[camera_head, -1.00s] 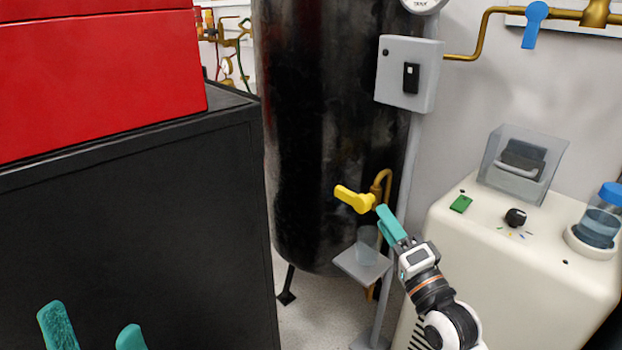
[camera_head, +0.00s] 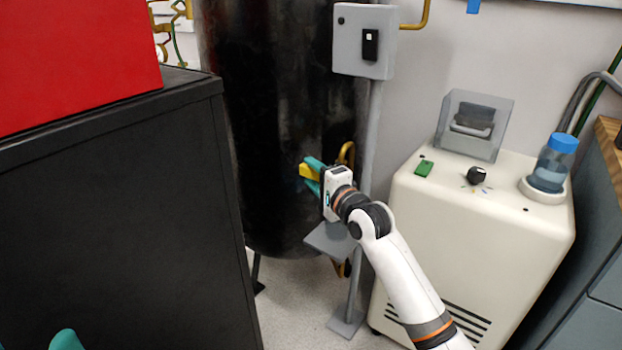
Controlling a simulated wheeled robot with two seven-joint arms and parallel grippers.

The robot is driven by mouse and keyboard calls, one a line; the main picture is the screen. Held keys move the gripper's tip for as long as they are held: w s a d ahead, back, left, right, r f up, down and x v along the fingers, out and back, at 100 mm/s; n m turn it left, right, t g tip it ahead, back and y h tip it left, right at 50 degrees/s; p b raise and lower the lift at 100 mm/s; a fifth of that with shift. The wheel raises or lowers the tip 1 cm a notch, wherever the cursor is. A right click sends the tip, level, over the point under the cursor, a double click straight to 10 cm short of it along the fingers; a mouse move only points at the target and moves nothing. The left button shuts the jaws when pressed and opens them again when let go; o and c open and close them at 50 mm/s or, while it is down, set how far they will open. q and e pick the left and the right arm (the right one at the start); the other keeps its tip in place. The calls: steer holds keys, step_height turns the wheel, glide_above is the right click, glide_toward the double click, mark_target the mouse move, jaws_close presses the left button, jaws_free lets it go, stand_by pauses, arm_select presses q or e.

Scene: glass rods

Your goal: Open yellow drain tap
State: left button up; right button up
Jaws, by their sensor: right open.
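The yellow drain tap (camera_head: 307,171) is on the lower front of the black tank (camera_head: 268,110), with a brass pipe (camera_head: 348,152) beside it. My right gripper (camera_head: 311,174) is at the tap, its teal fingers open on either side of the yellow handle. The gripper body hides part of the handle and the valve. I cannot tell whether the fingers touch it.
A grey shelf (camera_head: 328,240) on a post is just below my right gripper. A black cabinet (camera_head: 120,220) with a red box (camera_head: 70,60) stands at left. A cream machine (camera_head: 470,230) stands at right. A grey control box (camera_head: 362,42) is above.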

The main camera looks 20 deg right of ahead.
steer(key=shift+w+a, duration=0.2)
steer(key=shift+w, duration=0.4)
jaws_close()
